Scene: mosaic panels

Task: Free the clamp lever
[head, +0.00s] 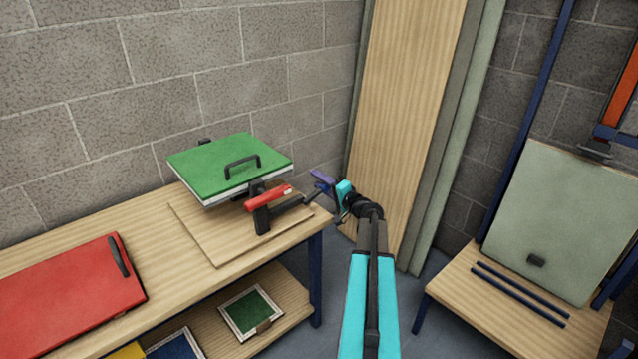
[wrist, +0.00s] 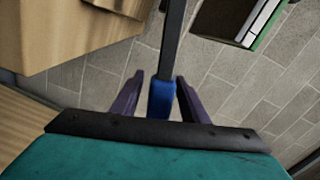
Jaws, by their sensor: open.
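The clamp (head: 262,218) stands on a wooden board at the front corner of a green panel (head: 230,168) with a black handle. It has a black post and a red bar (head: 268,197). Its dark lever (head: 291,204) points right and ends in a blue grip, which also shows in the wrist view (wrist: 162,99). My gripper (head: 320,181) is at that end. In the wrist view its purple fingers (wrist: 160,80) are open, one on each side of the blue grip. A gap shows on the left; the right finger is very close, and I cannot tell if it touches.
A red panel (head: 65,298) lies on the bench (head: 172,273) at left. A lower shelf holds small framed panels (head: 250,312). Tall boards (head: 405,110) lean on the wall behind my arm. A second table (head: 500,319) with a grey-green panel (head: 553,215) stands at right.

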